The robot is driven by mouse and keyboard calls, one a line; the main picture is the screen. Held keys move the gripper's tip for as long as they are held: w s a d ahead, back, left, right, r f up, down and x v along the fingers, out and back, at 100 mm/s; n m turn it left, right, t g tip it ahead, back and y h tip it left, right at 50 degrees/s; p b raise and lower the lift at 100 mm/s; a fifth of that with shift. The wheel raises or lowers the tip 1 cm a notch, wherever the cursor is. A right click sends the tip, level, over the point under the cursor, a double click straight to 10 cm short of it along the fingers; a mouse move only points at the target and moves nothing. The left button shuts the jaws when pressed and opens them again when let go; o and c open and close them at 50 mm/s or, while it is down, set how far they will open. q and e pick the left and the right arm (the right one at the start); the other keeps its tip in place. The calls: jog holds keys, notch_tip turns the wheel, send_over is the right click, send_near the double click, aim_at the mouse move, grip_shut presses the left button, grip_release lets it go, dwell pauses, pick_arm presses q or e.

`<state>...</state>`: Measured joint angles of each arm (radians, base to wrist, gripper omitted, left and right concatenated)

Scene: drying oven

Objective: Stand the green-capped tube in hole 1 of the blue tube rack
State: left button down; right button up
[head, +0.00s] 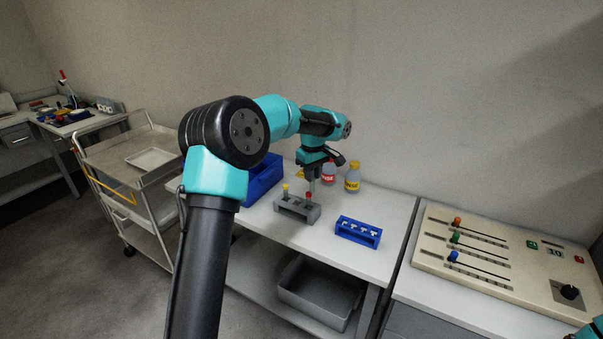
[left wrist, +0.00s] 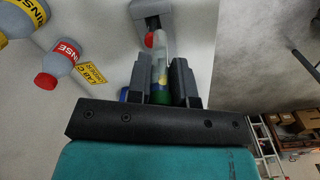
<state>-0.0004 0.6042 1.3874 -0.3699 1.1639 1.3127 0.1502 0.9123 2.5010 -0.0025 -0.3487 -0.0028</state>
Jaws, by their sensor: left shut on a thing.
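The green-capped tube (left wrist: 162,96) is between the two fingers of my left gripper (left wrist: 161,68) in the left wrist view, its green cap close to the gripper body. In the head view my left gripper (head: 313,177) is shut over the grey rack's right end, and the tube cannot be made out clearly there. The blue tube rack (head: 357,232) stands on the white table to the right and nearer, apart from the gripper. No tube shows in it, and I cannot read its hole numbers. My right gripper is out of view.
A grey rack (head: 289,209) holds a yellow-capped tube (head: 285,188) and a red-capped tube (head: 308,196). A red-labelled bottle (head: 328,174) and a yellow-labelled bottle (head: 352,178) stand behind. A blue bin (head: 262,180) is at left. Table around the blue rack is clear.

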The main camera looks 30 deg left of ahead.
pick_arm(q)
jog(key=s+d+r+m, duration=0.2)
jog(key=s+d+m, duration=0.4)
jog(key=d+m, duration=0.15)
jog(key=s+d+r+m, duration=0.3)
jog(key=s+d+m, duration=0.3)
jog(key=d, duration=0.2)
jog(key=w+a+f+n, duration=0.1)
jog(key=w+f+n, duration=0.2)
jog(key=w+n, duration=0.3)
jog(key=w+a+f+n, duration=0.2)
jog(key=w+f+n, duration=0.1)
jog(key=w+n, duration=0.3)
jog(key=shift+w+a, duration=0.2)
jog(key=shift+w, duration=0.3)
jog(key=shift+f, duration=0.1)
jog(key=shift+f, duration=2.8)
jog(key=shift+f, duration=2.9)
